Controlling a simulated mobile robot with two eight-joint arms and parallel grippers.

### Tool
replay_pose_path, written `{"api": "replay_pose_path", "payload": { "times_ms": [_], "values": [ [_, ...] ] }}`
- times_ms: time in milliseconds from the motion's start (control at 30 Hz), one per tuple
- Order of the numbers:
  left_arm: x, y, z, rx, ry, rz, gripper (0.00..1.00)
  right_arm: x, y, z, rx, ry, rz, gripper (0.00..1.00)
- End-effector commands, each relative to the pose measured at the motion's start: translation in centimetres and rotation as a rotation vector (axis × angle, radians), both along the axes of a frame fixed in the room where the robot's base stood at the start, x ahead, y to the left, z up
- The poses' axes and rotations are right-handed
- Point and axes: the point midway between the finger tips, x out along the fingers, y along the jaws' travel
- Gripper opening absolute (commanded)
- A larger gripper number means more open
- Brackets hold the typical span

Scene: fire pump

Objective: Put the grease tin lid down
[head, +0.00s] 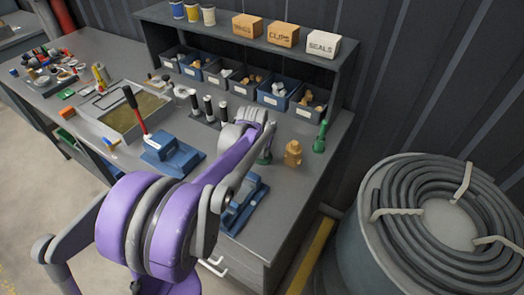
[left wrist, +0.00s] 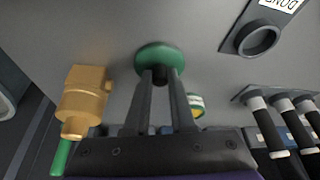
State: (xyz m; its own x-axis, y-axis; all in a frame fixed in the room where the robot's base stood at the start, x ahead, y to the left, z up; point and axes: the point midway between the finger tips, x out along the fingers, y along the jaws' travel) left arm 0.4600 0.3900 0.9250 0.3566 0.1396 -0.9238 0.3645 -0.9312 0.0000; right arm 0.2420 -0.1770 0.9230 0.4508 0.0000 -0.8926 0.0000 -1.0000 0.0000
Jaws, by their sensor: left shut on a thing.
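In the left wrist view, the grease tin lid (left wrist: 150,57) is a round green disc with a black knob. My left gripper (left wrist: 161,78) is shut on the knob. The lid is over the grey bench top; I cannot tell whether it touches it. In the head view my purple left arm reaches across the bench and hides much of the area around the gripper. My right gripper is not in view.
A brass fitting (head: 293,153) and a green upright piece (head: 320,137) stand at the bench's right end. Black-and-white cylinders (left wrist: 266,127) stand on the other side. A dark ring-shaped holder (left wrist: 258,39) with a label is nearby. Bare bench surrounds the lid's front side.

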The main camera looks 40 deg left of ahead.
Motion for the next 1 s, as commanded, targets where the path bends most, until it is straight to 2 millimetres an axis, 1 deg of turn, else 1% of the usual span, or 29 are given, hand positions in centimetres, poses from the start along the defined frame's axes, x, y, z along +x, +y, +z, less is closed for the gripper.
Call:
{"api": "replay_pose_path", "payload": {
  "times_ms": [133, 167, 300, 567, 667, 767, 867, 1000],
  "values": [
    [0.0, 0.0, -0.5, 0.000, 0.001, 0.000, 0.00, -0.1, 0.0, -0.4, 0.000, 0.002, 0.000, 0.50],
    [0.0, 0.0, -0.4, 0.000, 0.000, 0.000, 0.26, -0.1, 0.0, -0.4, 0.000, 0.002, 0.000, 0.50],
    [0.0, 0.0, -0.3, 0.000, 0.000, 0.000, 0.52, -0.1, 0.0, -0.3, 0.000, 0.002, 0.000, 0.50],
    [0.0, 0.0, -0.3, 0.000, 0.000, 0.000, 0.53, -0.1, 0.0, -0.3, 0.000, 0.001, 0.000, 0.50],
    [0.0, 0.0, 0.2, 0.000, -0.001, 0.000, 0.53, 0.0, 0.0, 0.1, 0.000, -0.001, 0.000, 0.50],
    [-0.4, -0.1, 1.2, 0.000, 0.000, 0.000, 0.53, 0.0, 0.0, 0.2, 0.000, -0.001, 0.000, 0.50],
    [-1.1, -0.4, 2.9, 0.000, 0.000, 0.000, 0.53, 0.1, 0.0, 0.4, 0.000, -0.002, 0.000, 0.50],
    [-2.2, -0.9, 5.8, 0.000, 0.000, -0.001, 0.53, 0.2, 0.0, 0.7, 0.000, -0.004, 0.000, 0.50]
  ]
}}
